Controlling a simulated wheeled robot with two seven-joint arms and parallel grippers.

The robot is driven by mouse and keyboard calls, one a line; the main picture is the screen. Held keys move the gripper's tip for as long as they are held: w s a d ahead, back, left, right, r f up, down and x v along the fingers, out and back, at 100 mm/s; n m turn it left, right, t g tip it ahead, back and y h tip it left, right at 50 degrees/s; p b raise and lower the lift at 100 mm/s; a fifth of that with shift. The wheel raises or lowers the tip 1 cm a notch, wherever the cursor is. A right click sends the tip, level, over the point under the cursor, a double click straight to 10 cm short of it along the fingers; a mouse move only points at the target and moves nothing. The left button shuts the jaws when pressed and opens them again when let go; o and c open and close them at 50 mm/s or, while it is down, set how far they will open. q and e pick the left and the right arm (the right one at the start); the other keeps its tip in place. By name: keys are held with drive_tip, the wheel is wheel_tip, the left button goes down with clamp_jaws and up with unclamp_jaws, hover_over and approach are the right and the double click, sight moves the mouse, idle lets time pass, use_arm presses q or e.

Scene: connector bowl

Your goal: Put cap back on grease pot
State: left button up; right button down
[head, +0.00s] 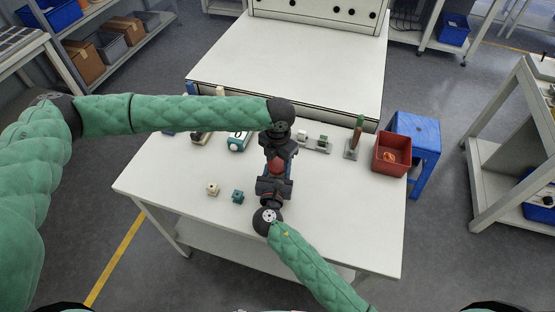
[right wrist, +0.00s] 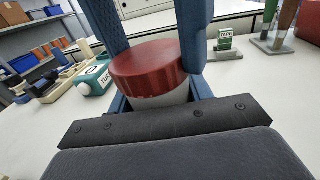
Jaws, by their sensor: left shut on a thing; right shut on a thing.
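The red cap (right wrist: 150,64) is on top of the white grease pot (right wrist: 160,97) in the right wrist view, and I cannot tell whether it is fully seated. The cap (head: 276,168) also shows in the head view between my two grippers. My left gripper (head: 278,158) comes from the far side and is shut on the cap; its blue fingers stand on both sides of it in the right wrist view. My right gripper (head: 274,182) comes from the near side and is shut on the pot, which is mostly hidden in the head view.
The table's front right (head: 360,220) is clear.

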use_arm(q)
drive_tip(key=m, duration=0.3)
drive_tip(key=shift+d+m, duration=0.1)
drive_tip(key=shift+m, duration=0.3)
drive_tip(key=shift+s+d+r+m, duration=0.1)
drive_tip(key=shift+d+m, duration=0.05)
drive_tip(key=shift+m, duration=0.45)
drive_tip(key=shift+s+d+m, duration=0.3)
drive_tip(key=shift+d+m, duration=0.3)
drive_tip(key=shift+m, duration=0.4)
drive_tip(key=shift+s+m, duration=0.15)
drive_tip(key=shift+m, duration=0.25)
drive_tip(key=shift+c, duration=0.6)
drive_tip(key=shift+a+m, duration=0.3)
drive_tip(key=shift+a, duration=0.15)
use_arm(e)
drive_tip(key=shift+d, duration=0.15)
use_arm(q)
drive_tip(key=shift+o, duration=0.5)
drive_tip(key=shift+w+a+f, duration=0.25)
drive_tip(key=shift+w+a, duration=0.05)
drive_tip(key=shift+a, duration=0.25)
use_arm(e)
drive_tip(key=shift+w+d, duration=0.1)
drive_tip(key=shift+d, duration=0.05)
